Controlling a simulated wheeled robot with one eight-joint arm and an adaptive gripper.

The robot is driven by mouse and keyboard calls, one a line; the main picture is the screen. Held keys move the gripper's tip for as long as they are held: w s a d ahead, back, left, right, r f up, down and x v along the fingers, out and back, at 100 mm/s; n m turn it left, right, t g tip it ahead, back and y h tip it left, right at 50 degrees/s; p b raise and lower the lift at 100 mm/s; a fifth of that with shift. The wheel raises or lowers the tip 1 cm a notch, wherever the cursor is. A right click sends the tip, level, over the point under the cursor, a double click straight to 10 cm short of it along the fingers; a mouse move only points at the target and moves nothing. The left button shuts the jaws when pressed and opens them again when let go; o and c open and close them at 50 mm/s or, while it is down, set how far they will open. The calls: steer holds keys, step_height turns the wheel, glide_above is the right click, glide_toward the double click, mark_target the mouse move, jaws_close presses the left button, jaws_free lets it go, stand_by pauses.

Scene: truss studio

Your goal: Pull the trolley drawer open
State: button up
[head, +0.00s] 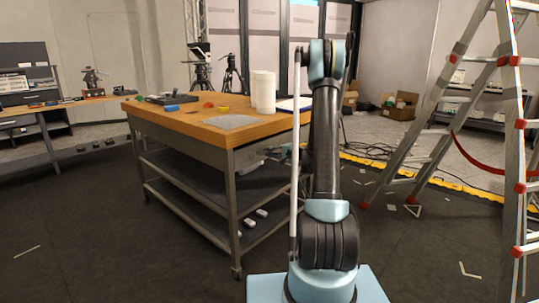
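The trolley (267,127) stands left of centre, with a wooden top, a grey metal frame, lower shelves and castors. A grey panel (185,142) runs under its top on the long side facing left and toward me. I cannot make out a drawer edge or handle on it, and the panel looks flush with the frame. My arm rises upright in the middle of the view and covers the trolley's right end. My gripper is not in view.
White cylinders (264,92), a grey sheet (231,122) and small tools lie on the trolley top. A stepladder (512,130) stands at right, with cables and a yellow floor strip (470,189) behind. A workbench (52,110) is at far left. The dark floor at front left is clear.

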steer(key=shift+w+a+f, duration=0.15)
steer(key=shift+w+a, duration=0.3)
steer(key=shift+c, duration=0.4)
jaws_close()
